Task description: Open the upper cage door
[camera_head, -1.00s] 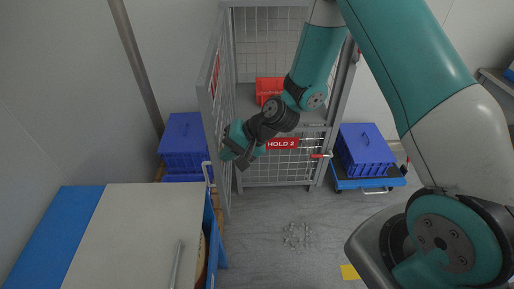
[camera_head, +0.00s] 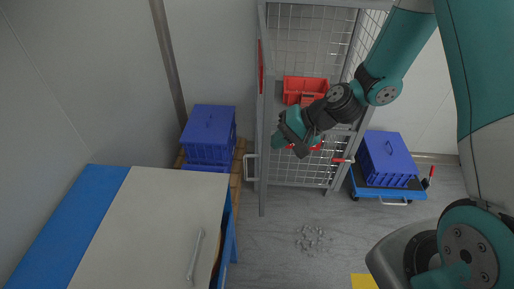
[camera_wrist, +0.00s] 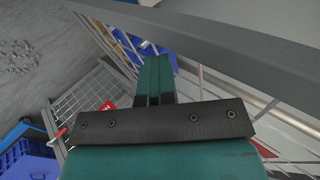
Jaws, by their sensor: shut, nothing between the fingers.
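The upper cage door (camera_head: 261,110) stands swung out at the cage's left side and shows nearly edge-on, with a thin strip of its red sign. In the wrist view a grey frame bar (camera_wrist: 225,50), probably the door's, crosses close ahead of the fingers. My gripper (camera_head: 279,143) is shut and empty, just right of the door on its inner side. Its teal fingers also show in the wrist view (camera_wrist: 154,66). I cannot tell whether they touch the door. The lower mesh door (camera_head: 300,172) is closed, its red sign mostly hidden behind my gripper.
A red bin (camera_head: 304,86) sits inside the cage's upper part. Blue crates (camera_head: 208,135) stand left of the cage, and another blue crate (camera_head: 388,158) stands on a trolley at right. A table (camera_head: 150,225) fills the lower left. Small bits (camera_head: 313,239) lie on the floor.

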